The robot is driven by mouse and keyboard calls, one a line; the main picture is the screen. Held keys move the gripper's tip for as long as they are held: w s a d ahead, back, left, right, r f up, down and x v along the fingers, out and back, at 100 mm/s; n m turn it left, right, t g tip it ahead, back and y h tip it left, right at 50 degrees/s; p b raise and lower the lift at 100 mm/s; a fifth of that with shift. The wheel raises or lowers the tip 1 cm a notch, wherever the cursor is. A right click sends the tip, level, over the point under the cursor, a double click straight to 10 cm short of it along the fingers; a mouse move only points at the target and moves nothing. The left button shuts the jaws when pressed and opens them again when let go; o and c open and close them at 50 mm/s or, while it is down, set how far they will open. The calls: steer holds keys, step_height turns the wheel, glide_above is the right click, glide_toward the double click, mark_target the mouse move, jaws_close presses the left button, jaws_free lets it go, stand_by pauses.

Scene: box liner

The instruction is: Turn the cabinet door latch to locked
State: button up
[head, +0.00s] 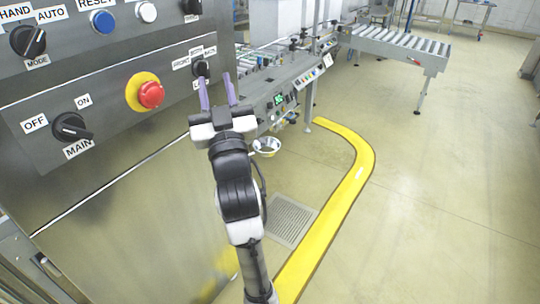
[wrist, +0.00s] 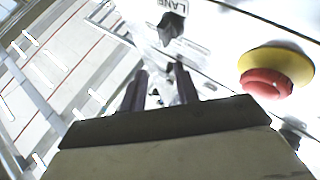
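My gripper (head: 216,80) is open, with its two purple fingers apart and pointing up at the right edge of the steel cabinet's control panel (head: 120,50). In the wrist view the gripper (wrist: 160,70) shows its dark fingers apart, with no object clearly held. I cannot clearly pick out a door latch or tell whether it is locked. A black selector knob (head: 200,67) is just beyond the left fingertip; it also shows in the wrist view (wrist: 171,27), under a LANE label. My gripper and arm hide part of the cabinet's edge.
A red emergency button (head: 150,95) on a yellow ring sticks out left of my gripper. The MAIN knob (head: 72,126) and MODE knob (head: 28,40) are further left. A conveyor machine (head: 290,90) stands behind on the right. Open floor (head: 440,170) lies beyond the yellow floor line.

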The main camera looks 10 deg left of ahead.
steer(key=w+d+f+m+g+h+p, duration=0.1)
steer(key=w+d+f+m+g+h, duration=0.2)
steer(key=w+d+f, duration=0.6)
steer(key=w+d+f+m+g+h+p, duration=0.1)
steer(key=w+d+f+m+g+h, duration=0.3)
steer(key=d+f, duration=0.5)
steer(key=s+a+f+m+g+y, duration=0.2)
steer(key=s+a+f+g+y, duration=0.15)
steer(key=f+y, duration=0.25)
steer(key=s+a+f+m+g+y, duration=0.2)
steer(key=a+f+g+y, duration=0.1)
steer(key=f+g+y, duration=0.25)
steer(key=shift+t, duration=0.4)
steer(key=p+x, duration=0.1)
steer(key=x, duration=0.3)
steer(key=p+x, duration=0.1)
steer(key=x, duration=0.8)
steer(key=shift+w+a+f+p, duration=0.15)
steer(key=shift+w+f+p, duration=0.1)
steer(key=shift+f+p, duration=0.15)
